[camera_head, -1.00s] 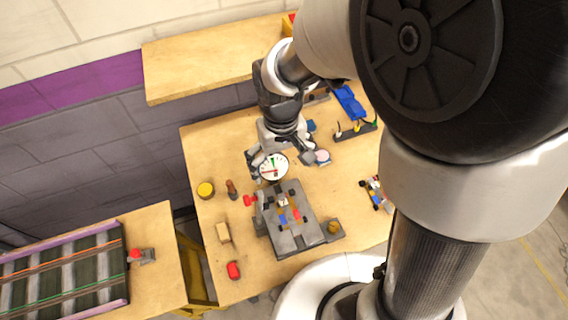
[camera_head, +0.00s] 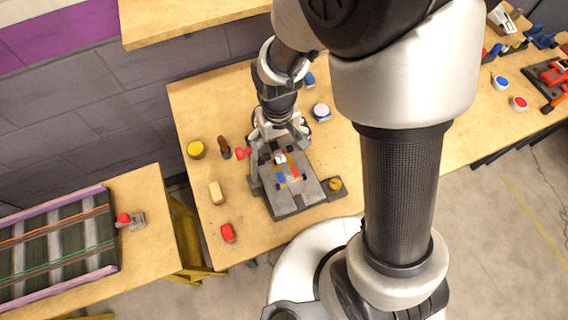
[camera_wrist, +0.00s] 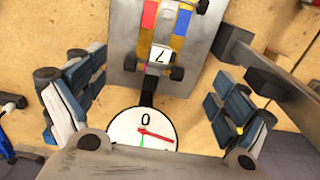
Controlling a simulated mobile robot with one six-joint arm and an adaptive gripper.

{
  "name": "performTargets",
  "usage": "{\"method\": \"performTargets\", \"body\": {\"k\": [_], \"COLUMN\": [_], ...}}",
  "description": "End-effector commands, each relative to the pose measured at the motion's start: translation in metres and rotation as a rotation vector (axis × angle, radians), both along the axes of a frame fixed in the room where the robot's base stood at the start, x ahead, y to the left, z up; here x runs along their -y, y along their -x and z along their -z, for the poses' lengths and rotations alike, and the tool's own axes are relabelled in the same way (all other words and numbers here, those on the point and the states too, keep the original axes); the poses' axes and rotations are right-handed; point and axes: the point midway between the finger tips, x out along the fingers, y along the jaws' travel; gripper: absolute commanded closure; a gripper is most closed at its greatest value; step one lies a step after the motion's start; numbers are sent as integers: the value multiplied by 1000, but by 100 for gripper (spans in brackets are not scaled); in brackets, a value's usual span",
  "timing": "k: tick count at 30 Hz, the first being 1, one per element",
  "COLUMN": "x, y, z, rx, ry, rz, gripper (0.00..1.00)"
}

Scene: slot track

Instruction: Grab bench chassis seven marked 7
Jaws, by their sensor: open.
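The chassis marked 7 (camera_wrist: 165,38) lies on a grey plate (camera_wrist: 206,45), ahead of my gripper in the wrist view. It has red, blue and yellow parts, dark wheels and a white label with a 7. In the head view the chassis (camera_head: 287,174) sits on the grey bench fixture (camera_head: 308,192). My gripper (camera_head: 277,150) is over the far end of the fixture. A white dial with a red needle (camera_wrist: 143,130) shows low between the fingers.
A yellow cylinder (camera_head: 196,149), a brown-handled tool (camera_head: 225,150), a tan block (camera_head: 216,192) and a red object (camera_head: 228,232) stand left. A round pale-topped item (camera_head: 321,111) is behind right.

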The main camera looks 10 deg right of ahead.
Motion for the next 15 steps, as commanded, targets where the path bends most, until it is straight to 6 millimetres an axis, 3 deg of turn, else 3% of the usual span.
{"method": "performTargets", "body": {"k": [5, 15], "x": [1, 4], "y": [-1, -2], "z": [9, 55], "rx": [1, 0], "ry": [0, 0], "rz": [0, 0], "gripper": [7, 7]}}
